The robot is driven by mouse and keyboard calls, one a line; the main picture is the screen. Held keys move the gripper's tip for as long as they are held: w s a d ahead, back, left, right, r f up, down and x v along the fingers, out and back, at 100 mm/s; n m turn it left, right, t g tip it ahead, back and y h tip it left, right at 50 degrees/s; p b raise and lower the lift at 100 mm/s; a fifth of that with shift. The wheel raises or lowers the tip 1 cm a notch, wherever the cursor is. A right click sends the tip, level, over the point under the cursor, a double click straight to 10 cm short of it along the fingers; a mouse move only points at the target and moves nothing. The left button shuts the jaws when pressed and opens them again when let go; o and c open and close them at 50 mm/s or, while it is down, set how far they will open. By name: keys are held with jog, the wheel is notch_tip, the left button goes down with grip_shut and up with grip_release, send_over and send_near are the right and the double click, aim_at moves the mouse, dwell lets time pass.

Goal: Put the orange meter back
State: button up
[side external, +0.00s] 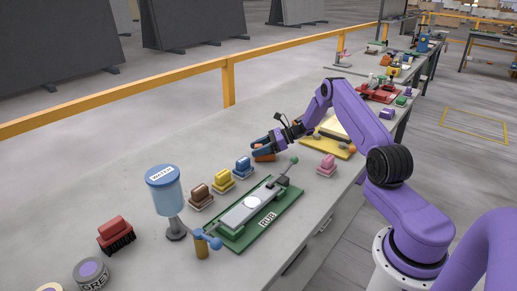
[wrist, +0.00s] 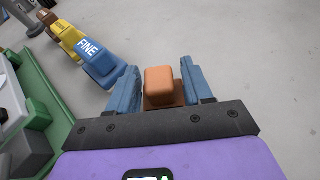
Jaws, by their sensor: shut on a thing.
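My gripper (side external: 260,146) has blue fingers and is shut on an orange block-shaped thing, the only one I can take for the orange meter (side external: 264,155). In the wrist view the orange meter (wrist: 160,82) sits between the two fingers of my gripper (wrist: 160,72), its rounded top towards the camera and a brownish base below. In the side view the fingers hide part of it. I cannot tell whether it touches the grey bench top or hangs just above it.
A blue block marked FINE (wrist: 95,58) stands just left of the fingers. Yellow (side external: 223,181) and brown (side external: 200,195) blocks continue that row. A green rig (side external: 243,228), a pink block (side external: 326,165) and a yellow tray (side external: 340,149) stand nearby. Behind the row, the bench is clear.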

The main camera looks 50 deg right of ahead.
jog(key=o, duration=1.2)
jog(key=shift+f, duration=0.1)
jog(key=shift+o, duration=0.2)
